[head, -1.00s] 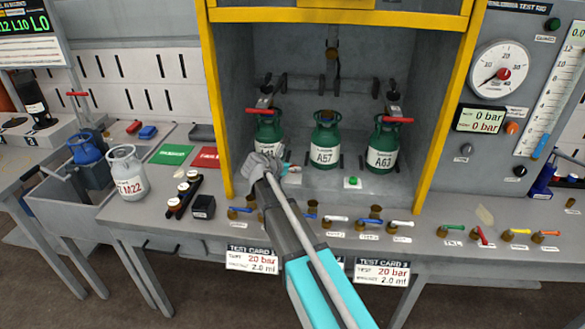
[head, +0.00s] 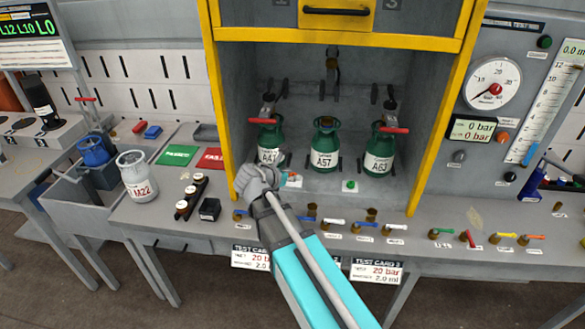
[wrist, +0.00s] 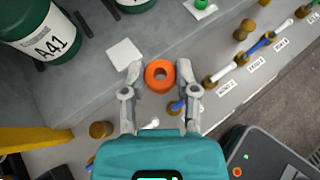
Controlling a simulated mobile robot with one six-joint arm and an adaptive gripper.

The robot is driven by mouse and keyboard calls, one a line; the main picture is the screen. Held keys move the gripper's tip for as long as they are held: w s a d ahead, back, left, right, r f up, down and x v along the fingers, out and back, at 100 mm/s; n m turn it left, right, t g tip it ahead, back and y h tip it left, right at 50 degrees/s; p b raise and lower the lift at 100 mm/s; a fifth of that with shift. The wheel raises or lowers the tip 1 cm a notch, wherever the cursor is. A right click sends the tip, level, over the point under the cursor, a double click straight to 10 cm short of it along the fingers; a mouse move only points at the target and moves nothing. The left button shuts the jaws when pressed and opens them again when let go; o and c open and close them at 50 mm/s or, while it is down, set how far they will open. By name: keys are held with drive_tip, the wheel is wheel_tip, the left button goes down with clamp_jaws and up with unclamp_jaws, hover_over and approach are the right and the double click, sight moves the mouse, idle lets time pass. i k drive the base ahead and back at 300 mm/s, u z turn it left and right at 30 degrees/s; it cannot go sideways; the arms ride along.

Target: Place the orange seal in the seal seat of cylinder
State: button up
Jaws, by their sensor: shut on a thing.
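The orange seal (wrist: 160,76) is a thick ring, held between the fingertips of my gripper (wrist: 159,78) in the wrist view. My gripper is shut on it, above the bench front beside a bare white pad (wrist: 125,53). Green cylinder A41 (head: 269,140) stands at the left of the yellow-framed bay; it also shows at the upper left of the wrist view (wrist: 40,32). Green cylinders A57 (head: 325,145) and A63 (head: 379,150) stand to its right. A grey-white cylinder M22 (head: 136,175) stands on the bench at left. I cannot make out a seal seat on any cylinder.
Several brass fittings with coloured levers (head: 363,230) line the bench front. The yellow frame post (head: 222,120) rises left of A41. A small black box (head: 209,209) and a black rack with white-topped parts (head: 190,197) stand left of my arm. A blue cylinder (head: 93,151) is further left.

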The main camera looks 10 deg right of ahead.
sight(328, 122)
drive_tip(key=k, duration=1.35)
drive_tip(key=z, duration=0.6)
drive_tip(key=i, duration=1.65)
drive_tip(key=u, duration=0.6)
